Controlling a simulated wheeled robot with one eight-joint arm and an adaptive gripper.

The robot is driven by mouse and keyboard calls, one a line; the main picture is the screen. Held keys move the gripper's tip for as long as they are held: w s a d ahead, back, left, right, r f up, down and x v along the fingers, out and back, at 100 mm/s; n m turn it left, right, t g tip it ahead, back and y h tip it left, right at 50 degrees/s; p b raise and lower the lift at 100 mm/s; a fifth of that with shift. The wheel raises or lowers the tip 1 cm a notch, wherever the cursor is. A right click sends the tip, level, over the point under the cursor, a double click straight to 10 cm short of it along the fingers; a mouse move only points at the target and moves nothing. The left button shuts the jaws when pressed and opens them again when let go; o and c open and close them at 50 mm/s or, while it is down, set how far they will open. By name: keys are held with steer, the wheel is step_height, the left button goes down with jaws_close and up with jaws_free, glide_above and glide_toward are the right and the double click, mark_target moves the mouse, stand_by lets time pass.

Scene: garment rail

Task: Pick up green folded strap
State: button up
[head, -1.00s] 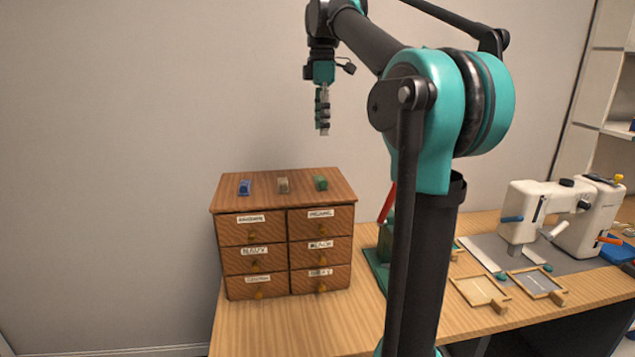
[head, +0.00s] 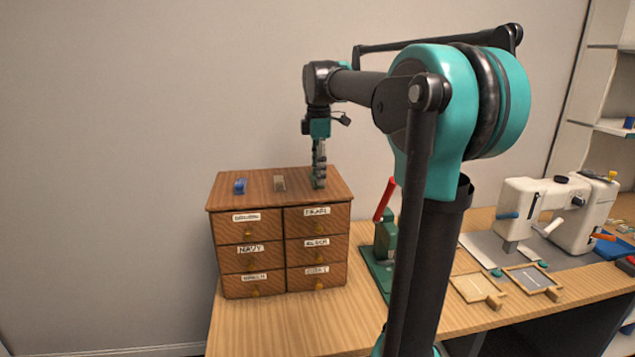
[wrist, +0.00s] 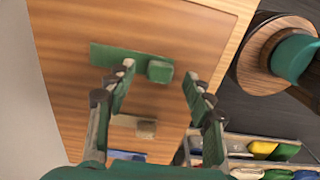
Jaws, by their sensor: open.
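The green folded strap (wrist: 135,59) lies on the wooden drawer cabinet's top (head: 260,182), near its right end. It is a flat green strip with a thicker block at one end. My gripper (head: 318,184) points straight down at it, low over the cabinet top, and hides most of the strap in the head view. In the wrist view my gripper's open fingers (wrist: 158,72) appear on either side of the thick end, and the left finger overlaps the flat strip. I cannot tell whether the fingers touch it.
A beige strap (head: 279,183) and a blue strap (head: 240,186) lie left of the green one on the cabinet. A green press with a red lever (head: 385,200) stands right of the cabinet. A sewing machine (head: 560,215) and small framed trays (head: 474,287) are farther right.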

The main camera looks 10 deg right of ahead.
steer(key=shift+f, duration=0.6)
steer(key=c, duration=1.2)
steer(key=shift+o, duration=0.2)
steer(key=shift+r, duration=0.15)
